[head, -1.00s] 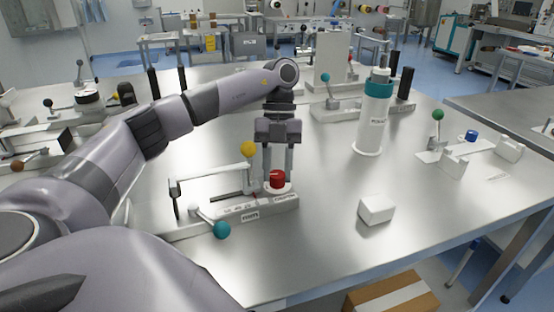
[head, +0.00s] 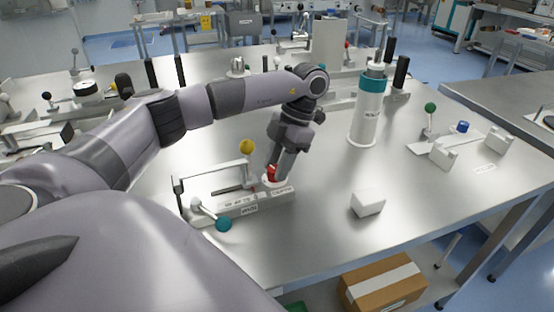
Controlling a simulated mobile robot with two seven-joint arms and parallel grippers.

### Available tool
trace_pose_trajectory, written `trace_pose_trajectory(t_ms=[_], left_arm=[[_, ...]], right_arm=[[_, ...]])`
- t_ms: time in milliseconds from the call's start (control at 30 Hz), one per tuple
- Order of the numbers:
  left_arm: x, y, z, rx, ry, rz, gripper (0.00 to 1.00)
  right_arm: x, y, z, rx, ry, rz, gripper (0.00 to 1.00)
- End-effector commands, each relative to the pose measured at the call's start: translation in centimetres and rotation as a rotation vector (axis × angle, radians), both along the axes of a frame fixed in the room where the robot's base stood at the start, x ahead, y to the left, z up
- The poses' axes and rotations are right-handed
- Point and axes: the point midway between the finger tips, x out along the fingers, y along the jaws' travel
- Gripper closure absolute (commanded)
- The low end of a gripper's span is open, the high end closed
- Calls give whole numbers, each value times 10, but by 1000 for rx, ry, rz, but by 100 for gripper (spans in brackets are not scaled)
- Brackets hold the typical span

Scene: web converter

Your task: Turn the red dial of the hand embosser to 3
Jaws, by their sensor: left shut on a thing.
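The hand embosser (head: 232,206) is a low grey-white device on the steel table, with a yellow ball knob (head: 246,147) and a teal ball knob (head: 223,224). Its red dial (head: 271,175) sits on a white round base at the right end. My left gripper (head: 273,172) reaches down from above, tilted, with its fingers shut on the red dial. The fingers partly cover the dial, and its number marks are too small to read. My right gripper is not in view.
A white block (head: 368,202) lies to the right of the embosser. A white cylinder with a teal band (head: 365,108) stands behind it to the right. A fixture with a green knob (head: 430,107) is at the far right. The table front between is clear.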

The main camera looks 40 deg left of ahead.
Motion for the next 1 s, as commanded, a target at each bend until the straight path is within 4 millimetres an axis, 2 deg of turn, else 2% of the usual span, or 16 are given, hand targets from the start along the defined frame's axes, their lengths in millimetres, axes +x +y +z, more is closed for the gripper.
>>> trace_pose_trajectory(t_ms=[600, 1000], left_arm=[[-2, -4, 0, 0, -2, -578, 95], [-4, -5, 0, 0, -3, -833, 95]], right_arm=[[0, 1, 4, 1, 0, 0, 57], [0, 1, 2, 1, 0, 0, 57]])
